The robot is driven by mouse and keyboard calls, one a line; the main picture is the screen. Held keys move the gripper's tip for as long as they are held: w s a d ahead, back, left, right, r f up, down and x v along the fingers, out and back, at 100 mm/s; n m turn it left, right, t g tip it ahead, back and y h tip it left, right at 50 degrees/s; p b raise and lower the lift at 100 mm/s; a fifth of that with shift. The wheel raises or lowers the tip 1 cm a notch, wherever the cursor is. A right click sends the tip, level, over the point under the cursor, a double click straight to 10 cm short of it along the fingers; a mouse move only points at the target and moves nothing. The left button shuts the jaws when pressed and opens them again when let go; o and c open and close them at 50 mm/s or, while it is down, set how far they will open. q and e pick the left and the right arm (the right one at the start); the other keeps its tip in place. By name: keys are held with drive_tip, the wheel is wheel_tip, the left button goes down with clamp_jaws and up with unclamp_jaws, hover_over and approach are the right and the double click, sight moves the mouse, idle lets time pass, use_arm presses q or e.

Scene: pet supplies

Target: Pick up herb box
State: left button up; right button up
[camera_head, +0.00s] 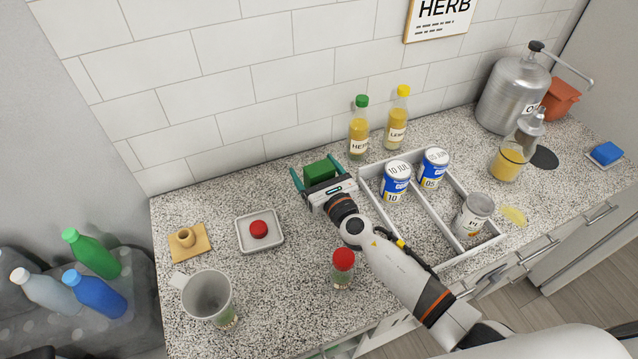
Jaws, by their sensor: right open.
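The herb box appears to be the green box (319,171) on the granite counter near the back wall; no label on it is readable from here. My right gripper (319,178) reaches it from the front. Its teal fingers are spread, one on the left and one on the right of the green box. I cannot tell whether either finger touches it. The gripper body hides the box's lower front. My left gripper is not in view.
A divided tray (448,187) with several cans stands right of my gripper. Two bottles, one green-capped (359,128) and one yellow-capped (397,118), stand behind it. A red-lidded jar (343,268) stands near my forearm. A small tray (259,245) and a mug (207,296) stand left.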

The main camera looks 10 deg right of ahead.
drive_tip(key=shift+s, duration=0.1)
drive_tip(key=shift+c, duration=1)
drive_tip(key=c, duration=1)
drive_tip(key=shift+r, duration=0.1)
